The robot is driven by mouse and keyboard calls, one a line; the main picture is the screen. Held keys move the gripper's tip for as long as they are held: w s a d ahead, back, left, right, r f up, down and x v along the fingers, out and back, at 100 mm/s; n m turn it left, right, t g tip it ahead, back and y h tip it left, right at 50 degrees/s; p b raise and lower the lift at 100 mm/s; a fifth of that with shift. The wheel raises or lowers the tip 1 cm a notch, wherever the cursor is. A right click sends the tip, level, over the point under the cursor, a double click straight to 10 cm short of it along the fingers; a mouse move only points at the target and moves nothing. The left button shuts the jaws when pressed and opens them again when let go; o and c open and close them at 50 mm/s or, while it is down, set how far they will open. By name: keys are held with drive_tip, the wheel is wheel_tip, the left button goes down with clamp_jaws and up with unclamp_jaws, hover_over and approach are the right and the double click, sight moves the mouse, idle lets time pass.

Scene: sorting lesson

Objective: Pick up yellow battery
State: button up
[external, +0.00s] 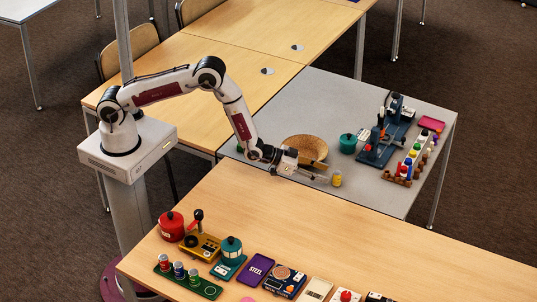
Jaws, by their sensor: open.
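A small yellow cylinder (337,180), which looks like the yellow battery, stands upright near the front edge of the grey table in the external view. My gripper (322,179) is low over the table just left of it, with its fingers pointing right toward the cylinder. The gripper is open and appears empty. A small gap seems to separate the fingertips from the cylinder, but the exact distance is hard to tell.
A woven bowl (306,148) sits right behind my gripper. A teal pot (348,143), a blue device (388,135) and a rack of colored pegs (410,163) stand further right. The wooden table (330,235) in front is clear in its middle; several objects line its near side.

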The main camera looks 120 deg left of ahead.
sight(332, 184)
drive_tip(key=shift+w+f, duration=0.1)
drive_tip(key=shift+s+f+x, duration=0.1)
drive_tip(key=shift+f+x, duration=0.05)
drive_tip(key=shift+x, duration=0.6)
drive_tip(key=shift+s+f+x, duration=0.1)
drive_tip(key=shift+x, duration=1.65)
drive_tip(key=shift+a, duration=0.15)
drive_tip(key=shift+r, duration=0.1)
clamp_jaws()
